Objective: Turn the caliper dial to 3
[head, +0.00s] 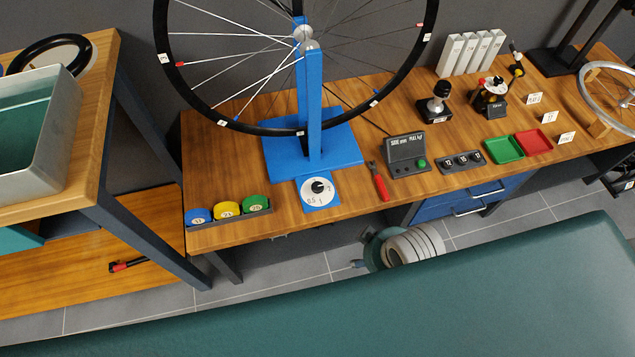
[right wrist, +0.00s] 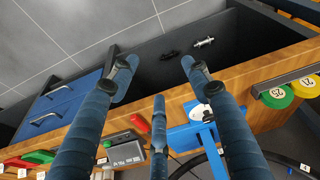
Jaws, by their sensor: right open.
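The caliper dial (head: 313,194) is a round white face with a black knob in its middle, on a blue plate at the front foot of the blue truing stand (head: 312,110). A 0.5 mark shows at its lower left; I cannot tell which number the knob points to. In the right wrist view the dial (right wrist: 199,112) sits right of centre, partly hidden by a finger. My right gripper (right wrist: 158,78) is open and empty, its fingers spread above the bench's front edge, apart from the dial. My left gripper is in neither view.
A bicycle wheel (head: 270,131) stands in the truing stand. A red-handled tool (head: 380,186) and a grey meter box (head: 407,158) lie right of the dial. Blue, yellow and green rolls (head: 227,209) sit in a holder to its left. A green padded surface (head: 400,300) fills the foreground.

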